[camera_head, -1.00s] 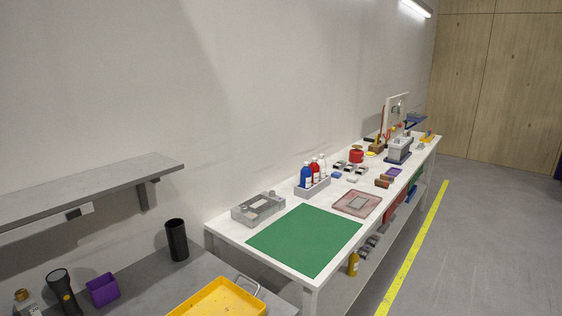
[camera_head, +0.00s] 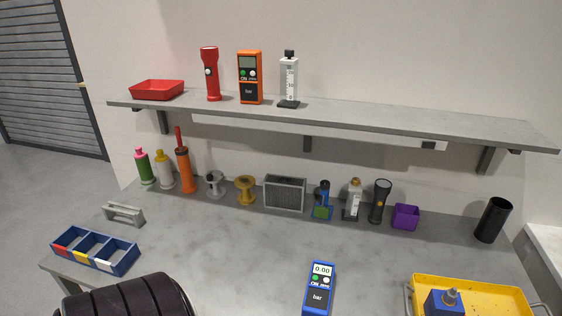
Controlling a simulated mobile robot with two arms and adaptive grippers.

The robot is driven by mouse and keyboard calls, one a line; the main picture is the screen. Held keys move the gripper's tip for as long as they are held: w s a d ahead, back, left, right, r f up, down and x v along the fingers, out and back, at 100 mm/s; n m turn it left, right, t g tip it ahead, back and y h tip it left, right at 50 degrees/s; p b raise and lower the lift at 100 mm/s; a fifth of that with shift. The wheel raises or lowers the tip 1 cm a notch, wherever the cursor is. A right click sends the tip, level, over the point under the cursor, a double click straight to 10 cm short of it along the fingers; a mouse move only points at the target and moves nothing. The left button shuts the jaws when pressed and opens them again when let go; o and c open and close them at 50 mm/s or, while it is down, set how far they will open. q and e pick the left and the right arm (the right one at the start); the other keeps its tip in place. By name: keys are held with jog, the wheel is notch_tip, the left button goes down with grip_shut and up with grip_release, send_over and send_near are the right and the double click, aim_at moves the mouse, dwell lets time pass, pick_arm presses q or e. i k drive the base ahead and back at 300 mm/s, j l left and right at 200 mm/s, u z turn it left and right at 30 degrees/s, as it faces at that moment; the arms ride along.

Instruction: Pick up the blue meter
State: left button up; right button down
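The blue meter (camera_head: 319,289) is on the grey bench near the lower middle of the head view. It has a blue case, a pale display reading 0.00, a green and a red or white button, and the word "bar". Its lower end is cut off by the picture's bottom edge. A similar orange meter (camera_head: 250,78) stands upright on the shelf above. Neither of my grippers shows in the head view. A black ribbed rounded thing at the lower left may be part of me.
The grey bench (camera_head: 230,255) is clear around the meter. A yellow tray (camera_head: 470,285) holding a blue block (camera_head: 443,303) lies to the right. A blue divided bin (camera_head: 95,250) is at the left. Bottles, spools, flashlights and a purple box (camera_head: 405,217) line the back under the shelf (camera_head: 330,117).

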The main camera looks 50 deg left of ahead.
aim_at(318, 294)
jog(key=u, duration=1.25)
jog(key=l+u, duration=0.3)
jog(key=l, duration=0.15)
jog(key=k+l+u, duration=0.25)
jog(key=l, duration=0.2)
jog(key=i, duration=0.05)
